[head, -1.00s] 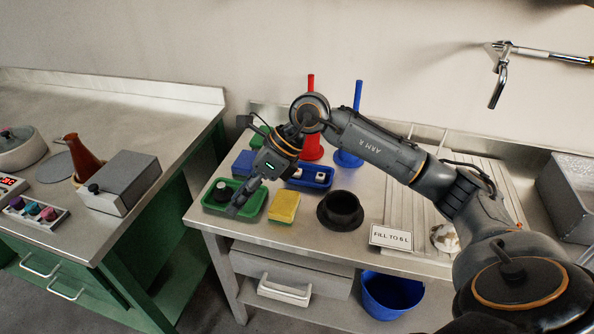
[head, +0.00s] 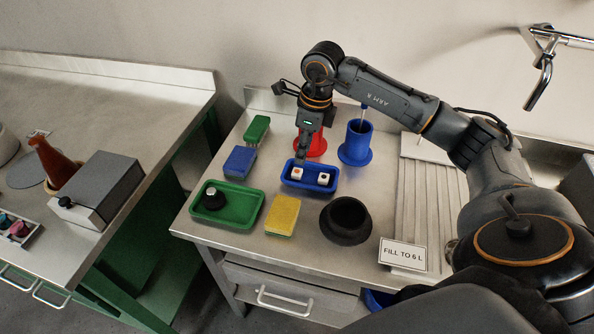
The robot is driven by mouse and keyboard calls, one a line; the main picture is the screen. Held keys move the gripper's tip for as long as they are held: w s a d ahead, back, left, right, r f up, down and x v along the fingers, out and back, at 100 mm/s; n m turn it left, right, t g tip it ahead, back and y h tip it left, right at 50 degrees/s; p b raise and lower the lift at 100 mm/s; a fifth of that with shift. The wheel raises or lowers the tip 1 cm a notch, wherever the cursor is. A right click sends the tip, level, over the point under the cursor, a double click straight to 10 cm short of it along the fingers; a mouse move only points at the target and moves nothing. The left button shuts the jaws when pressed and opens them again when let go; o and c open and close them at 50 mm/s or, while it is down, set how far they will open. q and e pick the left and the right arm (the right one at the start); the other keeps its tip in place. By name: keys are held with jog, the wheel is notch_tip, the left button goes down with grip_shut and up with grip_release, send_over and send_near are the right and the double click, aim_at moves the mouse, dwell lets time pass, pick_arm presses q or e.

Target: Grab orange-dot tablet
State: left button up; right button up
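The orange-dot tablet (head: 297,174) is a small white block with an orange mark on top. It lies in the left part of the blue tray (head: 308,187). A second white tablet with a dark dot (head: 323,179) lies to its right in the same tray. My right gripper (head: 302,158) points down just above and behind the orange-dot tablet, at the tray's back edge. Its fingertips are small and dark, and whether they are open or touch the tablet is unclear. My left gripper is out of view.
A green tray (head: 240,217) with a black-knobbed item, a yellow sponge (head: 282,216) and a black bowl (head: 346,220) stand in front. A red funnel-like stand (head: 317,146) and blue holder (head: 356,143) are behind. Blue (head: 240,161) and green (head: 257,129) brushes lie left.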

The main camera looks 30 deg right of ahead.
aim_at(297, 171)
jog(key=shift+w+f, duration=0.25)
jog(key=shift+f, duration=0.85)
jog(key=shift+a+f, duration=0.2)
jog(key=shift+f, duration=0.3)
jog(key=f, duration=0.1)
jog(key=f+p, duration=0.1)
jog(key=f, duration=0.2)
jog(key=shift+w+a+f, duration=0.15)
jog(key=shift+w, duration=0.25)
jog(key=shift+c, duration=0.4)
jog(key=c, duration=0.4)
